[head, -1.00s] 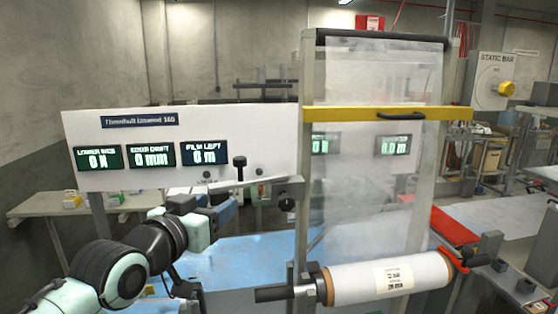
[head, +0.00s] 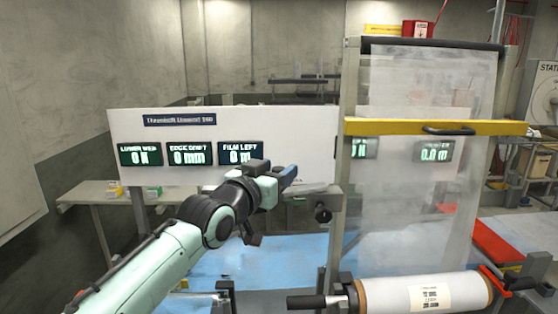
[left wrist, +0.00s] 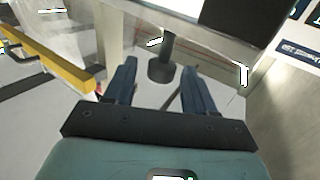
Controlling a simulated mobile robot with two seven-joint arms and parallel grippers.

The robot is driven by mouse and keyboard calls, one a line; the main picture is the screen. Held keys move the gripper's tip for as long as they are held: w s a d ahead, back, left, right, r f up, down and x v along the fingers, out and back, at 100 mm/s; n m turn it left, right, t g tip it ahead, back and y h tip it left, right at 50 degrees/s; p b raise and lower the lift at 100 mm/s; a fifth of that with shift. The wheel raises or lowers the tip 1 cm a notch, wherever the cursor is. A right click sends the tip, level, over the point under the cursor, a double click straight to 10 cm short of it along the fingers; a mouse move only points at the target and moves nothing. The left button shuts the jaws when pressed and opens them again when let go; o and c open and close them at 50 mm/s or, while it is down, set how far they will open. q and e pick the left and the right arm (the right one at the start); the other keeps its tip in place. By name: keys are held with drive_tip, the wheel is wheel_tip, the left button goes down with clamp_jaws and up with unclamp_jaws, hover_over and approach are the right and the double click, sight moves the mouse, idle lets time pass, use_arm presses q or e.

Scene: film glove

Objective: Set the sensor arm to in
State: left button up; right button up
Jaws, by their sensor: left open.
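My left gripper (head: 292,177) is open in front of the lower right part of the white display panel. It covers most of the sensor arm. Only the grey bracket end (head: 326,194) by the upright post shows in the head view, with a black clamp knob (head: 322,213) below it. In the left wrist view, a black peg with a round base (left wrist: 160,71), seemingly the sensor arm's handle, appears between the two open fingers. I cannot tell whether they touch it. The in and out marks are not readable. My right gripper is not in view.
The panel (head: 250,119) carries displays reading 0 N, 0 mm and 0 m. To the right are a yellow bar with a black handle (head: 435,127), hanging clear film (head: 420,85) and a white film roll (head: 430,291). A blue surface (head: 265,262) lies below.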

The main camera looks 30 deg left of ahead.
use_arm(q)
drive_tip(key=shift+w, duration=0.8)
drive_tip(key=shift+s, duration=0.1)
clamp_jaws()
drive_tip(key=shift+a, duration=0.1)
